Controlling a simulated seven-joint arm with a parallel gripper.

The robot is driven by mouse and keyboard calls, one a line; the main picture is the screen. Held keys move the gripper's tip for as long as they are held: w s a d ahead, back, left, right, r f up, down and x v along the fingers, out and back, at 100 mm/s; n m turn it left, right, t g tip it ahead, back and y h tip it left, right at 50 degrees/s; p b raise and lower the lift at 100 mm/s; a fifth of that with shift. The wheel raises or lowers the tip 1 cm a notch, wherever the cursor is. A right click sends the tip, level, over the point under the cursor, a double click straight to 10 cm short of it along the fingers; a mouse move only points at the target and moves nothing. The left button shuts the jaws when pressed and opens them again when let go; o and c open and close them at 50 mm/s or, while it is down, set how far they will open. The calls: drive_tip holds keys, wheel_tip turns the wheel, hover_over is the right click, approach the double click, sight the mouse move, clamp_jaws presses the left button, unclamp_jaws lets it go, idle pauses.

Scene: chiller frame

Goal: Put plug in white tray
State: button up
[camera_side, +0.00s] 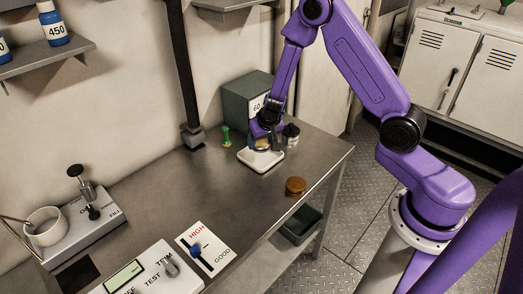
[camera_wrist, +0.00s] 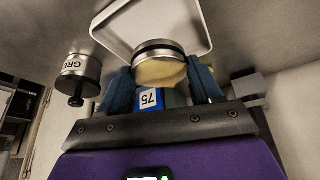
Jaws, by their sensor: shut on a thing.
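My gripper (camera_side: 264,138) is shut on a round tan piece with a dark and silver band, which I take for the plug (camera_wrist: 160,68). It sits between the two blue-grey fingers in the wrist view. The white tray (camera_side: 271,165) is a small shallow square on the metal bench, and my gripper is above it. In the wrist view the tray (camera_wrist: 110,35) shows just beyond the plug, its rim partly hidden by it. I cannot tell whether the plug touches the tray. In the side view the fingers largely cover the plug.
A grey canister (camera_side: 291,133) with a dark knob stands close right of the tray; a green peg (camera_side: 226,136) stands to its left. A grey-green box (camera_side: 243,101) is behind. A brown round knob (camera_side: 295,186) lies in front. A blue item marked 75 (camera_wrist: 148,101) shows between the fingers.

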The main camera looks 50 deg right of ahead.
sight(262, 150)
drive_tip(key=shift+f, duration=2.1)
drive_tip(key=shift+f, duration=0.15)
drive_tip(key=o, duration=1.6)
drive_tip(key=shift+o, duration=0.2)
drive_tip(key=v, duration=1.2)
drive_tip(key=shift+a, duration=0.1)
